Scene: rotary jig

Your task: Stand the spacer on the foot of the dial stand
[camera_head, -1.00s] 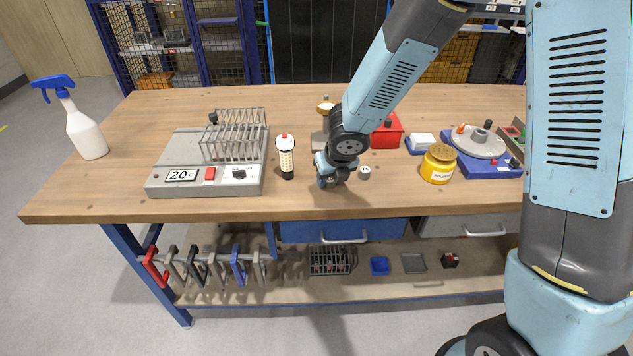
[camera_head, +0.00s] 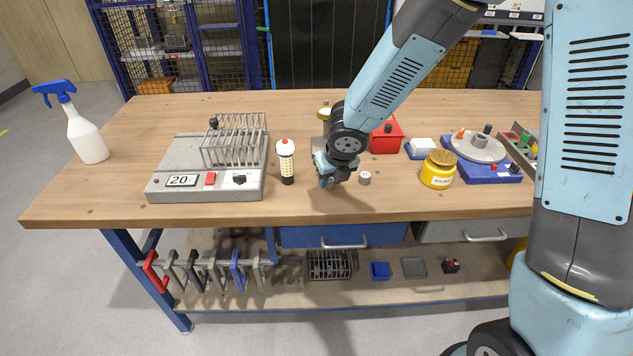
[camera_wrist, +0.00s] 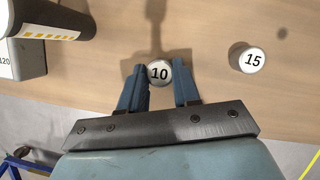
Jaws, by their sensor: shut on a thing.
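In the wrist view a small round spacer marked 10 (camera_wrist: 159,73) is between the fingers of my gripper (camera_wrist: 161,92), which is shut on it. The spacer's top faces the camera. In the head view my gripper (camera_head: 328,182) is low over the front middle of the bench and hides this spacer. A second spacer, marked 15 (camera_wrist: 249,60), stands apart to the right; it also shows in the head view (camera_head: 364,178).
A dark-based bottle with a red tip (camera_head: 286,163) stands close left of my gripper. Further left is a grey device with a wire rack (camera_head: 165,170). To the right are a red box (camera_head: 385,140), a yellow jar (camera_head: 438,170) and a blue turntable base (camera_head: 490,172).

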